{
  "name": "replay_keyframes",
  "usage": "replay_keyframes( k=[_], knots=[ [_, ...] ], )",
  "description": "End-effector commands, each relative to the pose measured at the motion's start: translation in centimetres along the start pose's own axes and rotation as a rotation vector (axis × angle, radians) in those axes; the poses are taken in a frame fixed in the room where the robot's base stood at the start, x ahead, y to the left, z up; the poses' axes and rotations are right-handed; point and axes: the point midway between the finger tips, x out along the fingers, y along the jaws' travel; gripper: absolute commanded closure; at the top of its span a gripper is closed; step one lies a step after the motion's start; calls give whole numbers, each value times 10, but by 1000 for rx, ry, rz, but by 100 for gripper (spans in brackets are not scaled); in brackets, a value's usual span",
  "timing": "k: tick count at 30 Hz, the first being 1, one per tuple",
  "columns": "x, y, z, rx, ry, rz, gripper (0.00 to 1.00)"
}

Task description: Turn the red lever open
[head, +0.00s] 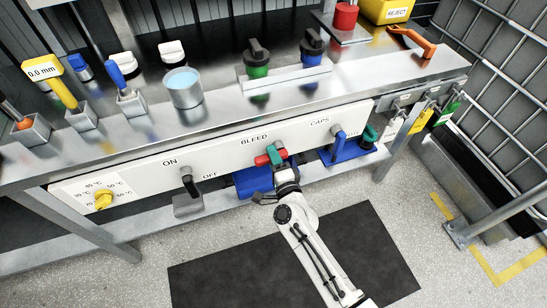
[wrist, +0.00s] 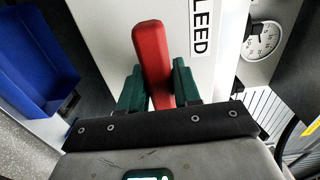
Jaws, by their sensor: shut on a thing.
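The red lever (head: 262,160) is on the white front panel (head: 225,150), just below the BLEED label. In the head view only a short red part shows beside my jaws. In the wrist view the red lever (wrist: 150,50) stands nearly upright in the picture, tilted slightly left at its top. My gripper (wrist: 158,78) has a teal finger on each side of the lever and is shut on it. My gripper also shows in the head view (head: 277,155), in front of the panel. The lever's pivot is hidden.
A blue bin (head: 250,184) hangs below and left of the red lever. A black lever (head: 189,184) by ON/OFF and a yellow dial (head: 103,200) are further left. A blue lever (head: 338,143) under CAPS is to the right.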

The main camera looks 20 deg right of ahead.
Motion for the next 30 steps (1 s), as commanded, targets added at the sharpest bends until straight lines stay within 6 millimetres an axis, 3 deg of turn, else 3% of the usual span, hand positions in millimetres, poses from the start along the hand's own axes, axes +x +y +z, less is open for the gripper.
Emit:
replay_keyframes(
  k=[18,19,25,30],
  knots=[
    [-1,1,-1,45,1,4,100],
    [-1,1,-1,45,1,4,66],
    [-1,0,0,42,1,2,47],
    [0,0,0,41,1,1,47]
  ],
)
